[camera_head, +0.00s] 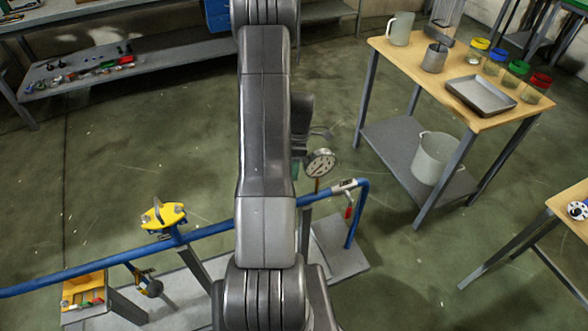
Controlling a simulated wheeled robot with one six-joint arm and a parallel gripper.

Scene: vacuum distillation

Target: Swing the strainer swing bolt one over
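A yellow fitting (163,216) with small grey parts on top sits on the blue pipe (90,266) at the lower left. It looks like the strainer cover, but its swing bolts are too small to tell apart or to show which way they lie. My arm runs down the middle of the view and covers part of the pipe. A dark part that looks like my gripper (318,134) shows just right of the arm, above a round gauge (320,163). It is apart from the yellow fitting, up and to its right. Its fingers are mostly hidden.
The blue pipe stands on a grey base (340,246), with a small wooden stand (84,290) at its left. A wooden table (470,75) at the upper right holds a tray (481,95), vessels and coloured-lid jars. A shelf (130,75) is at upper left.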

